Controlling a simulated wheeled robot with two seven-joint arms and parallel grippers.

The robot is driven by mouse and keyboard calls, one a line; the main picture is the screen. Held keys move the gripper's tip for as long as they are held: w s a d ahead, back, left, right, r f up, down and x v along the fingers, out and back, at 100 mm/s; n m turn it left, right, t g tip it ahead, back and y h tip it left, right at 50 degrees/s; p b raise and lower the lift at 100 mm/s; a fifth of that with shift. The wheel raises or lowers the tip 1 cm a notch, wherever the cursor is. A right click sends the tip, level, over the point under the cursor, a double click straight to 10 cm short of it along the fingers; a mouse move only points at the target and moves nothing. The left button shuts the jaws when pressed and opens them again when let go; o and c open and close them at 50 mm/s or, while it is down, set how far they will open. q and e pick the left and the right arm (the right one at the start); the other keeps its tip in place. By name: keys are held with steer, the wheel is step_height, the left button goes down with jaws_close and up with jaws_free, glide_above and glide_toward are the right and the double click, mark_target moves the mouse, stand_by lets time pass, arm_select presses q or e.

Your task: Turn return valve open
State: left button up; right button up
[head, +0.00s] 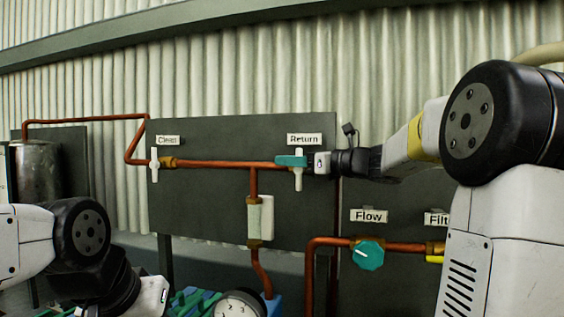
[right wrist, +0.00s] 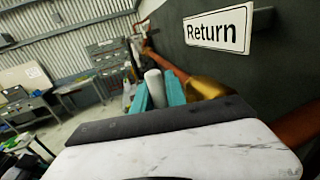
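The return valve has a white upright handle (head: 298,182) under the "Return" label (head: 304,139) on the dark panel. My right gripper (head: 291,161) reaches it from the right, with its teal fingers across the handle's upper part. In the right wrist view, the white handle end (right wrist: 155,88) stands between the two teal fingers (right wrist: 158,94), which appear closed against its sides. The finger contact is partly hidden by the gripper body.
A copper pipe (head: 222,164) joins the return valve to the "Clean" valve with its white upright handle (head: 155,165). Below right are a teal "Flow" knob (head: 368,254) and another pipe (head: 311,275). A round gauge (head: 240,305) sits at the bottom.

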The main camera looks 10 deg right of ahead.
jaws_close()
steer(key=shift+s+d+f+n+g+h, duration=0.1)
steer(key=shift+f+n+g+h, duration=0.7)
steer(key=shift+h, duration=1.75)
steer(key=shift+d+f+n+g+h, duration=0.2)
steer(key=shift+f+g+h, duration=0.75)
steer(key=shift+g+h, duration=1.35)
steer(key=shift+s+d+f+n+g+h, duration=0.1)
steer(key=shift+f+n+g+h, duration=0.65)
steer(key=shift+h, duration=2.1)
steer(key=shift+f+m+g, duration=0.15)
steer(key=shift+m+g, duration=0.1)
steer(key=shift+g, duration=0.1)
steer(key=shift+o, duration=1.5)
jaws_free()
